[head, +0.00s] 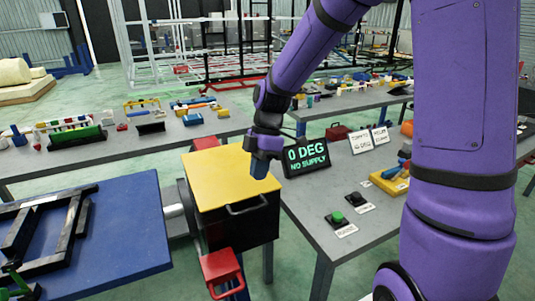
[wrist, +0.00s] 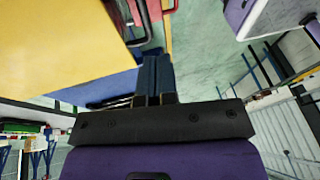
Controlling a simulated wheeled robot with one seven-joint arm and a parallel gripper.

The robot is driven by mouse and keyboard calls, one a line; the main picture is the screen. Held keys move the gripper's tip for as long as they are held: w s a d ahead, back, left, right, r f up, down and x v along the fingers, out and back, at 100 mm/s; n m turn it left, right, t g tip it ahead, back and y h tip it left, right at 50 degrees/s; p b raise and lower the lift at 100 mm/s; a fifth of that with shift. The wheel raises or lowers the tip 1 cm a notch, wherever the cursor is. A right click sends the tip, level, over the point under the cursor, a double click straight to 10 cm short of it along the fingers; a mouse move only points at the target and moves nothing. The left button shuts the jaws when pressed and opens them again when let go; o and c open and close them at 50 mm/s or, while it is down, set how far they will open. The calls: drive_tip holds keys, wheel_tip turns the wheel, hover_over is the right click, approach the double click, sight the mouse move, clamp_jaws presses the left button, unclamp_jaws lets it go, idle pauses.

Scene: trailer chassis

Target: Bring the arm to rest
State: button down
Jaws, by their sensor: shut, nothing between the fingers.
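My purple arm reaches in from the right in the head view. My gripper (head: 259,166) points down just over the right part of a black box with a yellow top (head: 225,175). In the wrist view my gripper's two dark fingers (wrist: 153,80) are together with nothing between them. The yellow top (wrist: 60,45) fills the upper left of the wrist view. I cannot tell whether the fingertips touch the box.
A blue table (head: 130,240) with a black frame stands at the left. A grey table (head: 325,225) at the right bears a display reading "0 DEG NO SUPPLY" (head: 306,157), a green button (head: 337,216) and a yellow tray (head: 388,183). A red handle (head: 220,268) is in front.

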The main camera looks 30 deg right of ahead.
drive_tip(key=shift+s+d+r, duration=0.1)
drive_tip(key=shift+d+r, duration=0.15)
drive_tip(key=shift+r, duration=0.55)
drive_tip(key=shift+s+d+r, duration=0.15)
drive_tip(key=shift+d+r, duration=0.05)
drive_tip(key=shift+r, duration=0.65)
drive_tip(key=shift+s+d+r, duration=0.1)
drive_tip(key=shift+d+r, duration=0.15)
drive_tip(key=shift+r, duration=0.55)
